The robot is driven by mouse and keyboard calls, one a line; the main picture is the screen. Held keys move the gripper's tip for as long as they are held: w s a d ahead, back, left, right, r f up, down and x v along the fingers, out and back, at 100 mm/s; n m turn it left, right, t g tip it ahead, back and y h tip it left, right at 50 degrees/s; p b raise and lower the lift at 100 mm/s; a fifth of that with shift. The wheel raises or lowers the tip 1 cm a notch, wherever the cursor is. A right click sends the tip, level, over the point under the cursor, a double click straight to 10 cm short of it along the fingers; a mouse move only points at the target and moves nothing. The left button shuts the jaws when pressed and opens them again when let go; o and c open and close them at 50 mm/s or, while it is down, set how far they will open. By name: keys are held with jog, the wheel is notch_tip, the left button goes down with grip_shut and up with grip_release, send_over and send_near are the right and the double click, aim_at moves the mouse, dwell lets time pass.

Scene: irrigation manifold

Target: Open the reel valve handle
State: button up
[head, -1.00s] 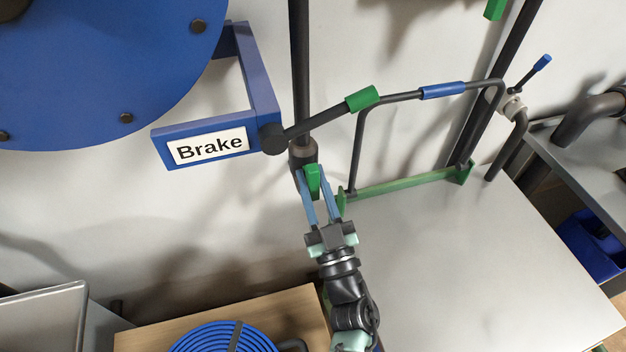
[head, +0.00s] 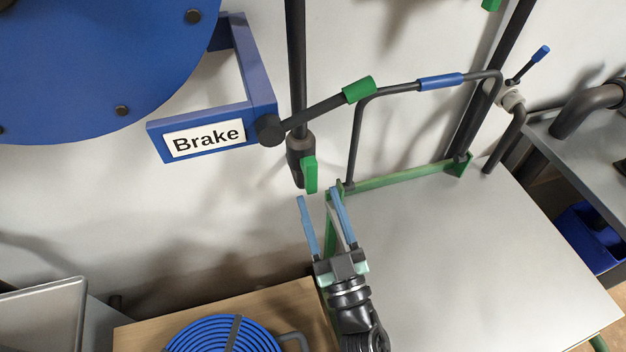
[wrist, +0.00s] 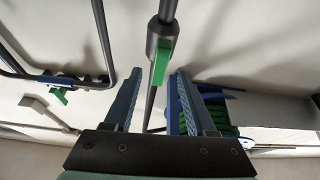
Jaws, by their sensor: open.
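A short green handle (head: 310,174), which I take to be the reel valve handle, hangs down on a dark valve body (head: 297,158) at the lower end of a black vertical pipe. It also shows in the wrist view (wrist: 160,62), lying roughly along the pipe. My gripper (head: 318,195) is below the handle in the head view, its two blue fingers apart and nothing between them. In the wrist view the handle appears just beyond the gap between the fingertips (wrist: 158,74). I see no contact between fingers and handle.
A blue Brake bracket (head: 262,96) sits left. A coiled blue hose (head: 222,336) lies below left. A blue-tipped lever (head: 541,53) is at right.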

jog(key=v, duration=0.7)
jog(key=shift+s, duration=0.1)
